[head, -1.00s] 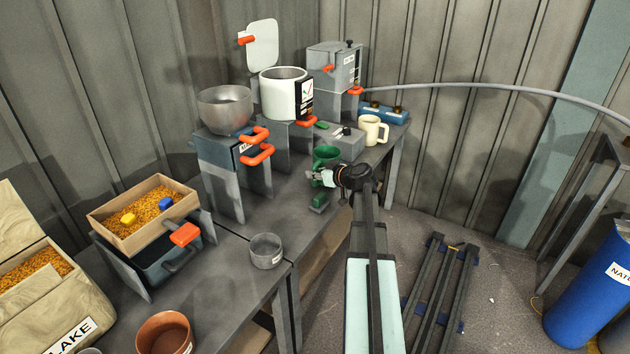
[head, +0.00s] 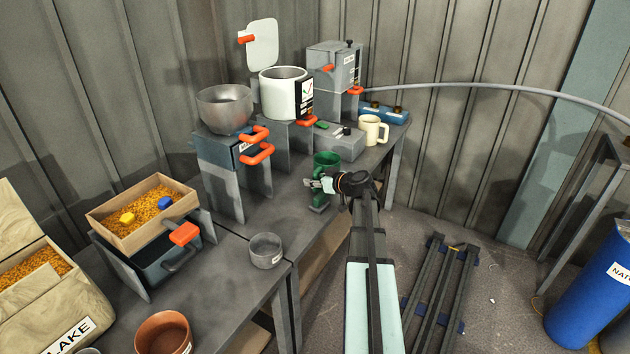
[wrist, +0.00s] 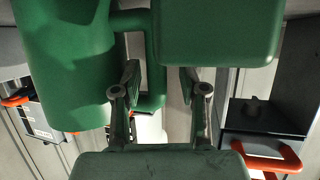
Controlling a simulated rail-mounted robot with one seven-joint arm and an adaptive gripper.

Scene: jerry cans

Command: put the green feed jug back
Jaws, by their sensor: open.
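The green feed jug (head: 327,161) is upright near the front edge of the dark bench, its open mouth facing up. In the wrist view the jug (wrist: 68,65) fills the upper left, with its looped handle (wrist: 154,75) pointing right. My gripper (head: 313,184) is at the jug's near side. In the wrist view my gripper (wrist: 160,85) is open, its two fingers apart with the handle's upright bar between them. The jug's base is hidden behind my gripper in the head view, so I cannot tell what it rests on.
A grey box (head: 340,142) and a cream mug (head: 372,131) stand behind the jug. A grey bowl (head: 266,250) stands to the left. Bare bench lies between the bowl and my gripper.

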